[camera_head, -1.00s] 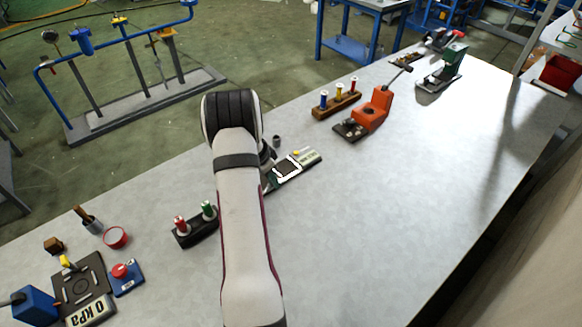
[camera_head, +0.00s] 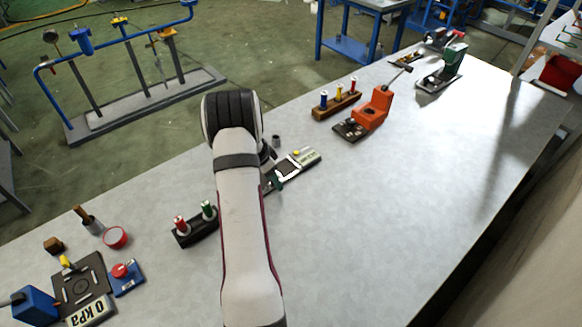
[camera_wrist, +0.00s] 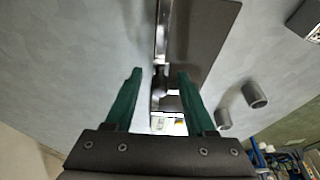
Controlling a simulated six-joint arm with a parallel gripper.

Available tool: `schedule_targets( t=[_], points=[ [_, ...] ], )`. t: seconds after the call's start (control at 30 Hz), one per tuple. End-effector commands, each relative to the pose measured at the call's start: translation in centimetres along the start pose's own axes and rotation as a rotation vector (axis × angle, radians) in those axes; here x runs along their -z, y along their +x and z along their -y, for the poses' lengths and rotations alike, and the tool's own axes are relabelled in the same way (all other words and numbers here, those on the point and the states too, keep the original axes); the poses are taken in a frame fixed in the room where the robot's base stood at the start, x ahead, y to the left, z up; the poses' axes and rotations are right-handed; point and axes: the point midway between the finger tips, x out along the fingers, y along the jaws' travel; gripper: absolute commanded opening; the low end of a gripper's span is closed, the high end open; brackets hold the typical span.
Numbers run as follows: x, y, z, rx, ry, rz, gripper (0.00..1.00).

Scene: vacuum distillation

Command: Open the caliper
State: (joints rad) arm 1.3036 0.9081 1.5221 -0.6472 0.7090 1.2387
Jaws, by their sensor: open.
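The caliper (camera_head: 288,172) lies on a dark plate on the table, just right of my wrist in the head view. It looks like a pale bracket shape there. In the wrist view a silvery metal bar of it (camera_wrist: 161,40) runs along the dark plate (camera_wrist: 203,40), between my fingertips in the picture. My gripper (camera_wrist: 160,74) has two green fingers, spread apart with nothing held between them. One green finger (camera_head: 277,182) shows at the plate's near edge in the head view; my arm hides the rest. I cannot tell whether a finger touches the caliper.
A display block (camera_head: 310,157) with a yellow button adjoins the plate. A small grey cylinder (camera_head: 276,141) stands behind it. A black stand with red and green pegs (camera_head: 195,229) is left of my arm. An orange device (camera_head: 372,112) stands farther right. The table's right front is clear.

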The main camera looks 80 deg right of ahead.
Motion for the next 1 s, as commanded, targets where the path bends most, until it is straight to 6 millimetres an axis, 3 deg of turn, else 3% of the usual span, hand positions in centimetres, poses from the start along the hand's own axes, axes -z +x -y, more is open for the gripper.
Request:
schedule_targets(
  t=[0.43,1.0],
  points=[
    [0.1,-0.2,0.0,0.0,0.0,0.0,0.55],
    [1.9,-6.1,0.0,0.001,0.001,-0.001,0.55]
  ],
)
